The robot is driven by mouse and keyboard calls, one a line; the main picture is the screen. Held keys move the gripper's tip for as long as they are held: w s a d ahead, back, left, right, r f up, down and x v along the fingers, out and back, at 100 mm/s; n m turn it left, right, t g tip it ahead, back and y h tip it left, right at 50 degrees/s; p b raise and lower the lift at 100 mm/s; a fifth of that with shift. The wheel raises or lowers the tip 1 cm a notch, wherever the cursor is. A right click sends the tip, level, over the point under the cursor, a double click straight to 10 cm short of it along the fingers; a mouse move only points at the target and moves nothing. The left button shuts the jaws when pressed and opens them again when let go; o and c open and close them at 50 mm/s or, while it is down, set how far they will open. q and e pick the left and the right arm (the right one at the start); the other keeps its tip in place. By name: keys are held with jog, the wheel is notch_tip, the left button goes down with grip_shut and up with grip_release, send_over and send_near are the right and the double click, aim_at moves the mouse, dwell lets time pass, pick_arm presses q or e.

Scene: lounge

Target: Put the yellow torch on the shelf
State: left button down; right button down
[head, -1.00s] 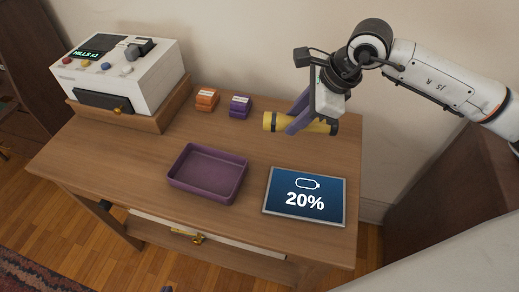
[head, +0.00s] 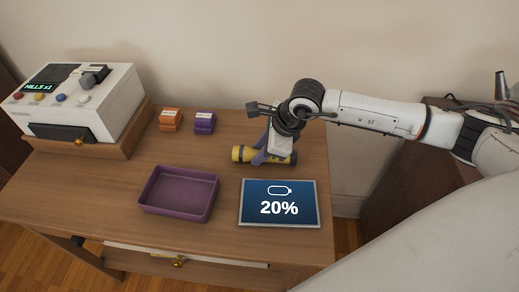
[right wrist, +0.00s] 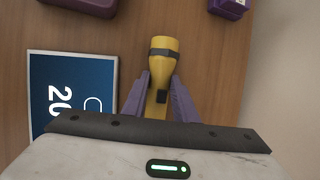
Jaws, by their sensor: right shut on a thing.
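The yellow torch (head: 243,154) lies sideways in the jaws of my right gripper (head: 263,158), at the back right of the wooden desk. It has dark bands and a black end. In the right wrist view the torch (right wrist: 162,55) sits between the two purple fingers of my right gripper (right wrist: 160,85), its wide head pointing away from the palm. I cannot tell whether the torch touches the desk top. No shelf can be made out clearly. My left gripper is not in view.
On the desk (head: 115,165) are a tablet reading 20% (head: 280,203), an empty purple tray (head: 178,192), an orange box (head: 170,120), a purple box (head: 204,122) and a white machine (head: 75,100). A dark brown cabinet (head: 400,185) stands at the right.

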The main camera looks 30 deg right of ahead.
jog(key=shift+r, duration=0.1)
jog(key=shift+f, duration=0.2)
jog(key=c, duration=1.4)
grip_release()
jog(key=shift+r, duration=0.1)
jog(key=shift+c, duration=0.2)
